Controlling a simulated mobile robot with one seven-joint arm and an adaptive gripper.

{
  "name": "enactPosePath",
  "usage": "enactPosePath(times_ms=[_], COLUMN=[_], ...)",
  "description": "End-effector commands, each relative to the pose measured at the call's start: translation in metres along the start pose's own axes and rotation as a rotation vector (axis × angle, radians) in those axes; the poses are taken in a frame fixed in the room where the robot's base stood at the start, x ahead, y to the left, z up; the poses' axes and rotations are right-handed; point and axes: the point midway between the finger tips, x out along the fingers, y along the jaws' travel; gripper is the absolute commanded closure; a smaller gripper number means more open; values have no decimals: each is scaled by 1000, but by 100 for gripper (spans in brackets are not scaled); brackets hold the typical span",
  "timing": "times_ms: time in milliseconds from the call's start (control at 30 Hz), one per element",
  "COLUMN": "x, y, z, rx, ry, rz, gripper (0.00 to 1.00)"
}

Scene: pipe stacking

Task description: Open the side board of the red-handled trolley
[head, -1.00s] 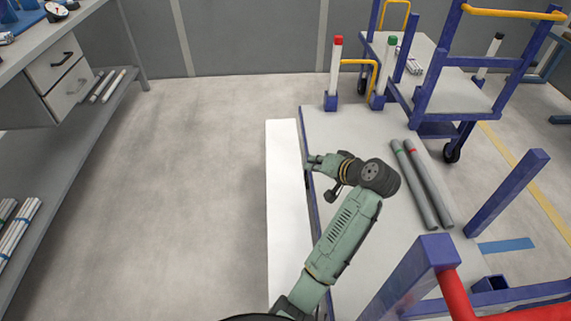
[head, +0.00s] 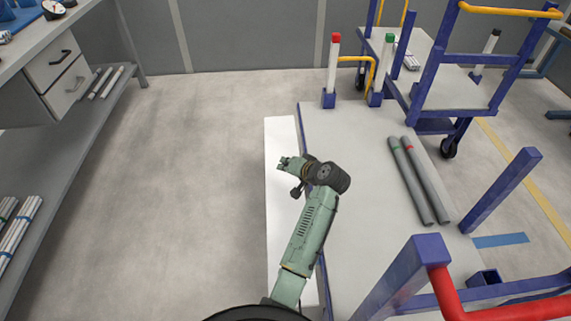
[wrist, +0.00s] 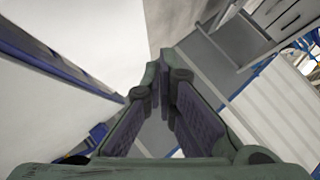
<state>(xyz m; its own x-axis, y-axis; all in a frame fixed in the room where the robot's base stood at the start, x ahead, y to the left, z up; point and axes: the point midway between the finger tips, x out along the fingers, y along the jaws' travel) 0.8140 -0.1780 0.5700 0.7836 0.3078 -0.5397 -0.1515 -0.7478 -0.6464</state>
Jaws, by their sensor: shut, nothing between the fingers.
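The red-handled trolley has a grey bed (head: 350,200) with blue edging, and its red handle (head: 500,314) is at the lower right of the head view. The white side board (head: 280,235) extends outward along the bed's left edge, lowered rather than standing up. My gripper (head: 281,163) is over this board, left of the bed's edge. Its fingers (wrist: 164,95) are shut and empty in the wrist view. I cannot tell whether the gripper touches the board. My arm hides part of the board and the bed edge.
Two grey pipes (head: 419,180) lie on the bed's right side. Blue posts rise at its corners. A yellow-handled trolley (head: 450,80) stands behind. A workbench with drawers (head: 62,75) and a lower shelf is at left. The floor between bench and trolley is clear.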

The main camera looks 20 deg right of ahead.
Motion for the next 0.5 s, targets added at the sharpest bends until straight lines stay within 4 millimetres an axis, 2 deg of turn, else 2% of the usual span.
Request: enactPosePath(times_ms=[500], x=[5], y=[-3], z=[6], rx=[-38], ry=[-2], rz=[37], gripper=[100])
